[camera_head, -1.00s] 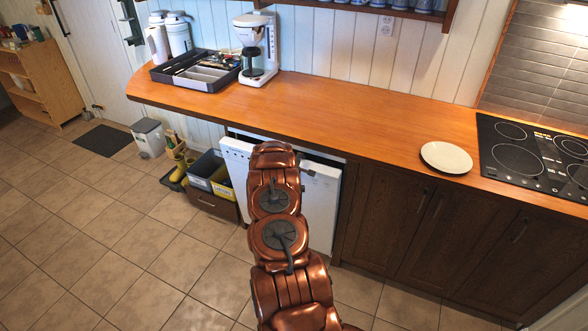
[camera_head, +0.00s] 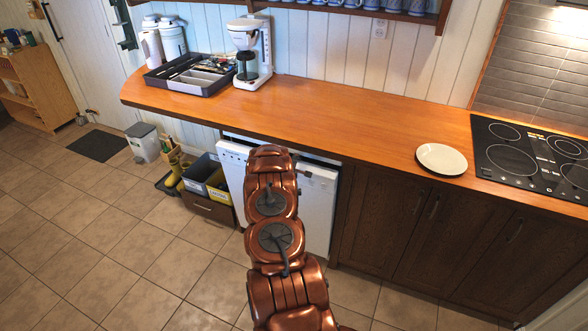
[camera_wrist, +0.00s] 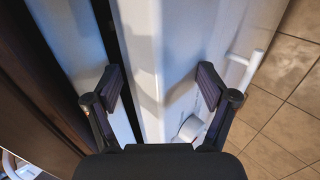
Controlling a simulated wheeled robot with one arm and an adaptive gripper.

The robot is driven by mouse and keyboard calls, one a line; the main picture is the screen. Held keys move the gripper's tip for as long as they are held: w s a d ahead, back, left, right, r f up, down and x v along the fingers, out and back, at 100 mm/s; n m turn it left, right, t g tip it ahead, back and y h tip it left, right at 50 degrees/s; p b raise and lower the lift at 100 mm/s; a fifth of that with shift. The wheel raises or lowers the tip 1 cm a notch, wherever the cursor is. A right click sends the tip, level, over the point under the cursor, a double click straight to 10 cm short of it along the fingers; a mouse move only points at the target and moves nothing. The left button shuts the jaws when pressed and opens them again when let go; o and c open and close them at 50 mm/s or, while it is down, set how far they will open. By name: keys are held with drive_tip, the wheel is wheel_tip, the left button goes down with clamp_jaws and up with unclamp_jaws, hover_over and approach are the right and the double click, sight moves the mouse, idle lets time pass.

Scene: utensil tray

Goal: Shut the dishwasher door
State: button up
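The white dishwasher door (camera_head: 318,207) is under the wooden counter, partly hidden behind my arm. It looks slightly ajar, its top edge standing out from the counter front. In the wrist view, the white door (camera_wrist: 150,75) runs between my fingers, with a dark gap on its left and a white handle bar (camera_wrist: 246,68) and a round knob on its right side. My gripper (camera_wrist: 160,90) is open, its two dark fingers spread apart either side of the door edge. I cannot tell whether either finger touches it.
Dark wooden cabinets (camera_head: 430,235) stand right of the dishwasher. Bins (camera_head: 204,178) and yellow boots stand on the floor to its left. The counter (camera_head: 340,115) overhangs it and holds a tray, coffee maker and plate. The tiled floor in front is clear.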

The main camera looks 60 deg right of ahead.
drive_tip(key=shift+a+r, duration=0.45)
drive_tip(key=shift+r, duration=0.05)
drive_tip(key=v, duration=1)
drive_tip(key=shift+a, duration=0.3)
drive_tip(key=shift+s+r, duration=0.1)
drive_tip(key=shift+r, duration=0.05)
